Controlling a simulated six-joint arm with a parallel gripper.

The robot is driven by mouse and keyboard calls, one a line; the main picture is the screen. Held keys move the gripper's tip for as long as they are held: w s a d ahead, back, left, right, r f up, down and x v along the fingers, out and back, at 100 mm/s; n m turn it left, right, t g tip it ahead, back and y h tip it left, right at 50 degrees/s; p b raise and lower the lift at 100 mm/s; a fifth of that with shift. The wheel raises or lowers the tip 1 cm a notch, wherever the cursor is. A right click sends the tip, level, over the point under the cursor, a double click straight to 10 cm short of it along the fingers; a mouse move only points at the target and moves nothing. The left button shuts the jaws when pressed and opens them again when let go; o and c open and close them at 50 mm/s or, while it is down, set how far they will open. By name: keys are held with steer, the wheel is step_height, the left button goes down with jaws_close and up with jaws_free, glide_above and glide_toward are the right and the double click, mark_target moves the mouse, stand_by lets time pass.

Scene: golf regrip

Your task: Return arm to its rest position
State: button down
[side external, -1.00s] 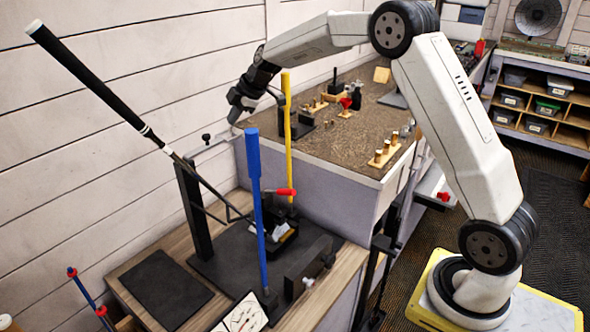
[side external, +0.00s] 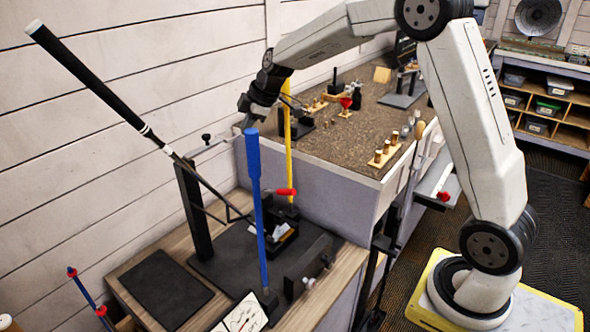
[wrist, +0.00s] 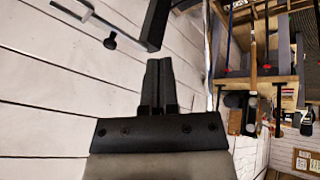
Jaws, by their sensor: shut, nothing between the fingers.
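My gripper (side external: 246,111) is at the end of my raised arm, above the back left corner of the cork-topped bench and near the white plank wall. In the wrist view my gripper (wrist: 159,66) shows its two dark fingers together, with nothing held between them. The golf club (side external: 90,80), with its black grip up, leans tilted in the black stand, to the left of my gripper and apart from it. Part of my gripper is dark against the fittings behind it in the side view.
A yellow post (side external: 287,155) stands close below and right of my gripper. A blue post (side external: 254,175) stands nearer the camera. The cork bench top (side external: 335,135) carries small tools, a red-topped item and wooden blocks. Shelves (side external: 545,105) stand at the far right.

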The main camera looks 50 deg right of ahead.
steer(key=s+a+f+m+g, duration=0.1)
steer(key=s+a+f+m, duration=0.1)
steer(key=s, duration=0.7)
steer(key=s+a+f+m+g+h, duration=0.1)
steer(key=s+a+f+m, duration=0.1)
steer(key=s+f+m, duration=0.3)
steer(key=s+a+f+m+h, duration=0.1)
steer(key=s+a+f+m, duration=0.1)
steer(key=s, duration=1.1)
steer(key=shift+a+f+m+g, duration=0.3)
steer(key=shift+f+m+g, duration=0.1)
steer(key=shift+f+m, duration=0.55)
